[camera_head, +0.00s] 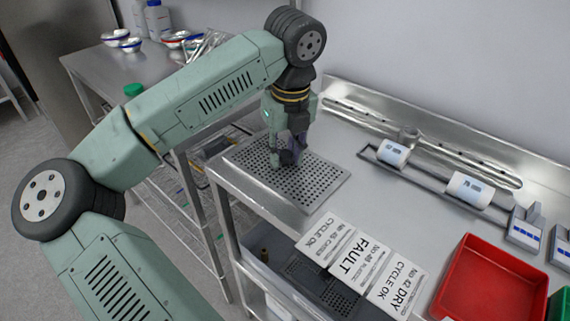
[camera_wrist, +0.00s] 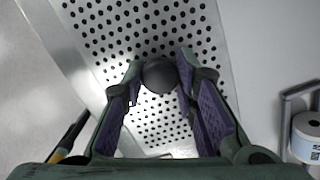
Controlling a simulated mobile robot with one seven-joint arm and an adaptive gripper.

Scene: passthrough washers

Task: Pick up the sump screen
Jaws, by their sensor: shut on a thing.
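The sump screen (camera_head: 319,185) is a flat metal plate full of round holes, lying at the left end of the steel counter. It also fills much of the wrist view (camera_wrist: 120,28). My gripper (camera_head: 288,160) is over the screen's upper left part, pointing down. In the wrist view my gripper (camera_wrist: 159,80) has its two purple-padded fingers on either side of a dark round knob (camera_wrist: 159,75) on the screen, shut on it. The screen looks flat on the counter; I cannot tell if it is raised at all.
Printed cards (camera_head: 355,259) lie in front of the screen. White rolls on a rail (camera_head: 469,189) run along the back right. A red tray (camera_head: 492,285) stands at the lower right. A side table (camera_head: 85,65) with bowls is behind my arm.

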